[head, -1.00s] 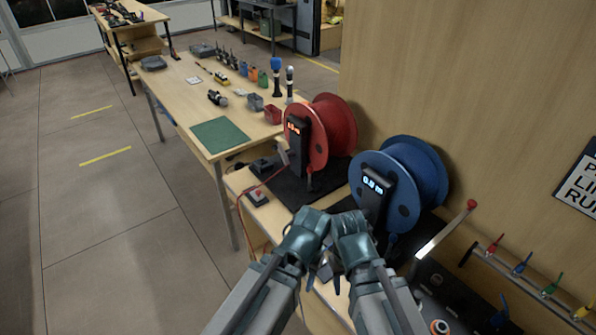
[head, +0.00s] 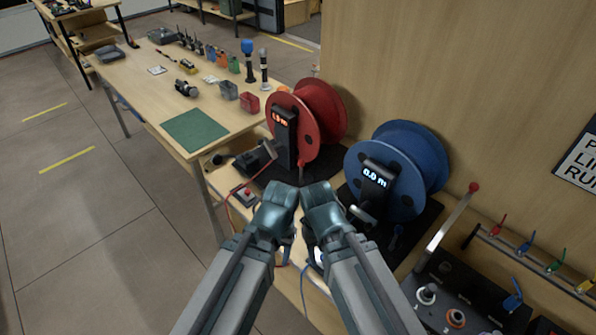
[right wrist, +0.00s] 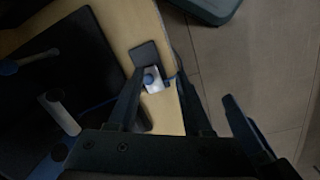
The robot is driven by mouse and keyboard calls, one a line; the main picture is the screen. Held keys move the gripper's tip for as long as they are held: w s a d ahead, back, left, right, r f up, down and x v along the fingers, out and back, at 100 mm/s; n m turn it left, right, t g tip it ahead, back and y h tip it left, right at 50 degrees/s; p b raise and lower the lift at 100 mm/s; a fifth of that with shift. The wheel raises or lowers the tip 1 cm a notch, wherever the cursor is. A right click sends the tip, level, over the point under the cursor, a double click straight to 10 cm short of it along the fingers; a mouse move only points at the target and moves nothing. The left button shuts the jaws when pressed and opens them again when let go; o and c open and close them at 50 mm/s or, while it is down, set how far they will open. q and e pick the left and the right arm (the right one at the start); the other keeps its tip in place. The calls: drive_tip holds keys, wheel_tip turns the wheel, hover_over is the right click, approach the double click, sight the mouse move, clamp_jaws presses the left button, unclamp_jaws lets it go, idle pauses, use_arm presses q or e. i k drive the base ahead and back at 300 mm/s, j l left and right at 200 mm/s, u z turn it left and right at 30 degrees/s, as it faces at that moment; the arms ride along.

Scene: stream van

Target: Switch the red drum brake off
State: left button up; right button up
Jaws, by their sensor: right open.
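The red drum (head: 318,112) stands upright on a dark mat on the bench, with a black counter post with a lit red readout (head: 284,116) on its front. A grey crank handle (head: 268,152) sticks out by it. A small box with a red knob (head: 245,194) lies at the bench's front edge; I cannot tell its setting. My left gripper (head: 284,248) points down, right of this box, its fingertips mostly hidden. My right gripper (right wrist: 186,112) is open and empty. In the right wrist view, a white box with a blue knob (right wrist: 152,80) shows behind its fingers.
The blue drum (head: 395,170) with a 0.0 m readout stands right of the red one. A control panel (head: 450,300) and a red-tipped lever (head: 445,232) are at the right. A table with a green mat (head: 194,131) stands at the left. The floor at the left is clear.

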sight(301, 172)
drive_tip(key=j+u, duration=0.25)
drive_tip(key=j, duration=1.5)
